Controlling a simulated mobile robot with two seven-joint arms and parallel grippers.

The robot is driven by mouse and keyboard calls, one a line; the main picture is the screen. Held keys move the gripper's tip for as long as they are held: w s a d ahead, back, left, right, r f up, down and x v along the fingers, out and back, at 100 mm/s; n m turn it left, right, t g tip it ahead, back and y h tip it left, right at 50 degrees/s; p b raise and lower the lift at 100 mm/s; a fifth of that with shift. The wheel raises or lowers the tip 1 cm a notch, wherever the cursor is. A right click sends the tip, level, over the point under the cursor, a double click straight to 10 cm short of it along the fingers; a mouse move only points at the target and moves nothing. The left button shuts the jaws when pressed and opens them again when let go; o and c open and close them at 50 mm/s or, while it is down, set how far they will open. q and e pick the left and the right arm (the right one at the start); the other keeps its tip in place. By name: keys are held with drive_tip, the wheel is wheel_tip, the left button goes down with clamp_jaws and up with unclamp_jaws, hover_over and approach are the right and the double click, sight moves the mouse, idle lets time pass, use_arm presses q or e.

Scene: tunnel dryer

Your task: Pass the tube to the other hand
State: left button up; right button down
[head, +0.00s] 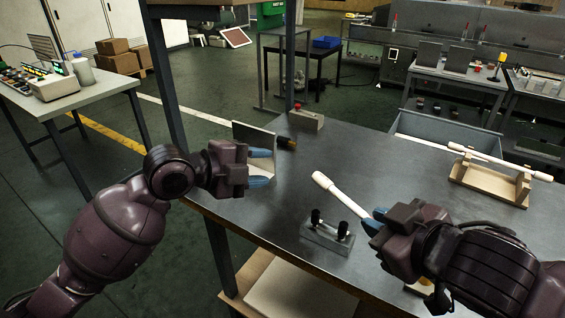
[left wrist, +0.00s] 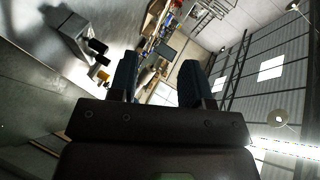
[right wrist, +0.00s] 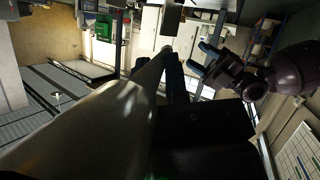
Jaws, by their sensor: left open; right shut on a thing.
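A white tube (head: 345,196) with a thicker end is held by my right gripper (head: 376,220), whose blue fingers are shut on its near end. The tube slants up and left above the table, its thick end free. In the right wrist view the tube (right wrist: 105,115) fills the lower left. My left gripper (head: 260,168) is open and empty, left of the tube's free end and apart from it. Its parted fingers also show in the left wrist view (left wrist: 158,80), with nothing between them. A second white tube (head: 500,161) lies across a tan stand (head: 489,188) at right.
The dark table (head: 400,155) has a grey block with two black posts (head: 327,238) below the held tube. A bent metal plate (head: 255,137) stands behind my left gripper, near a box with a red button (head: 306,119). A grey bin (head: 440,130) adjoins the far edge.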

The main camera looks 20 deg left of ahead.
use_arm(q)
drive_tip(key=s+d+r+m+g+h, duration=0.1)
drive_tip(key=s+d+r+m+g, duration=0.4)
drive_tip(key=d+r+m+g, duration=0.15)
drive_tip(key=shift+n, duration=0.35)
drive_tip(key=x, duration=1.2)
drive_tip(key=shift+s+d+f, duration=0.1)
drive_tip(key=shift+s+f, duration=0.15)
drive_tip(key=shift+s, duration=0.05)
clamp_jaws()
use_arm(e)
drive_tip(key=c, duration=1.1)
unclamp_jaws()
drive_tip(key=shift+o, duration=0.2)
